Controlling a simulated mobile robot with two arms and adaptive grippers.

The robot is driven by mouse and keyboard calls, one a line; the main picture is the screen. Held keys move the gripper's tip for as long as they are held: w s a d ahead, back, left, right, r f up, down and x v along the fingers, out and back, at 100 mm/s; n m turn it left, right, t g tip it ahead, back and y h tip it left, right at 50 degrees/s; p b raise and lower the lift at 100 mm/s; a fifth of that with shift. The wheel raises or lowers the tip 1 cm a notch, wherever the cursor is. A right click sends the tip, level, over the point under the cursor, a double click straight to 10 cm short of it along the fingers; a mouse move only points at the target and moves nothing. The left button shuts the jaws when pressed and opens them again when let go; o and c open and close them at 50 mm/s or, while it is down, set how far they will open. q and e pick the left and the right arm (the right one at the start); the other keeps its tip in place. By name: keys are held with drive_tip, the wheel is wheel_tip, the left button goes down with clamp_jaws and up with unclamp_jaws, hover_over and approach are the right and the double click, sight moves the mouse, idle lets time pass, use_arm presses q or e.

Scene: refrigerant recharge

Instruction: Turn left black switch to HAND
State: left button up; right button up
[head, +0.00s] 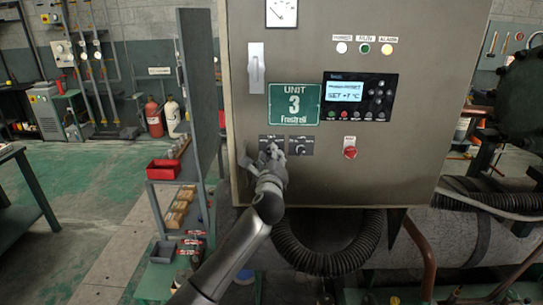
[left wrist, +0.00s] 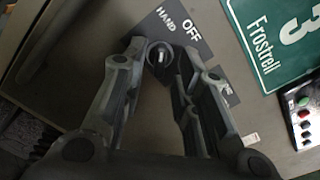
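The left black switch (left wrist: 161,60) is a round knob on a dark plate marked HAND (left wrist: 167,20) and OFF. In the left wrist view it sits between the fingertips of my left gripper (left wrist: 162,68), with one finger on each side and no clear gap. In the head view my left gripper (head: 270,158) is at the panel and hides most of this switch and its plate. I cannot read where the pointer stands. A second black switch (head: 300,149) is just to its right. My right gripper is not in view.
The grey cabinet (head: 410,180) also carries a red knob (head: 350,153), a display (head: 360,97), a green UNIT 3 sign (head: 293,104) and a lever handle (head: 256,68). A shelf with a red bin (head: 163,169) stands to the left. A black corrugated hose (head: 325,262) hangs below.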

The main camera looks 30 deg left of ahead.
use_arm(q)
drive_tip(key=p+v, duration=0.3)
drive_tip(key=v, duration=0.5)
drive_tip(key=shift+s, duration=0.2)
drive_tip(key=shift+w+d, duration=0.1)
idle(0.3)
